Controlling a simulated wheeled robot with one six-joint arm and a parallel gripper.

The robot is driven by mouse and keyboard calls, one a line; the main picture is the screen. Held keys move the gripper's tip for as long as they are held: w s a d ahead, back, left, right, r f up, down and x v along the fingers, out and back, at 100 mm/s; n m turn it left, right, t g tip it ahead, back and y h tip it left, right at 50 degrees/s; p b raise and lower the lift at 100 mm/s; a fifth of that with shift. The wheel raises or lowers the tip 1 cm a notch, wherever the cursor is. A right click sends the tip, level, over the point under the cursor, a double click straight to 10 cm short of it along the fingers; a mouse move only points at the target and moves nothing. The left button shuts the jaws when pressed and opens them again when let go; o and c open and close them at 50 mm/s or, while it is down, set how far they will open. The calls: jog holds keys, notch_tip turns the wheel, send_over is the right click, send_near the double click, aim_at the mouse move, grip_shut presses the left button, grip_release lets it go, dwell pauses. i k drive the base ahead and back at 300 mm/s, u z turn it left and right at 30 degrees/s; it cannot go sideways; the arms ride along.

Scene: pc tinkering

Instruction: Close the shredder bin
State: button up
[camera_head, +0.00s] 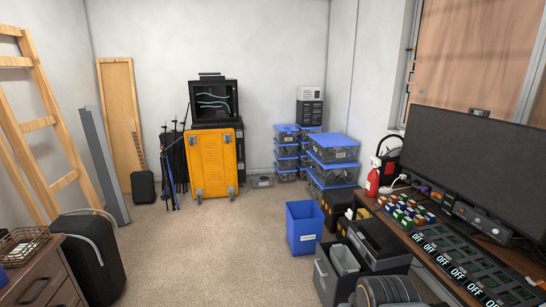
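The shredder appears to be the black box-shaped machine (385,237) on the floor at the lower right, against the desk. Its bin (325,278) is open, standing out from the machine's left side. A grey inner container or liner (345,260) shows inside the open bin. The bin's lower part and the machine's right side are partly hidden. My gripper is not in view, so its place relative to the bin cannot be told.
A dark rounded object (388,291) at the bottom edge partly blocks the view beside the bin. A blue waste bin (304,228) and black toolboxes (338,203) stand behind it. The desk (455,268) lies right. The carpet (210,255) to the left is clear.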

aim_at(332, 291)
jog(key=z, duration=0.3)
jog(key=k, duration=0.35)
jog(key=z, duration=0.9)
jog(key=i, duration=0.55)
jog(key=u, duration=0.85)
jog(key=i, duration=1.35)
jog(key=u, duration=1.6)
jog(key=i, duration=0.45)
jog(key=u, duration=0.3)
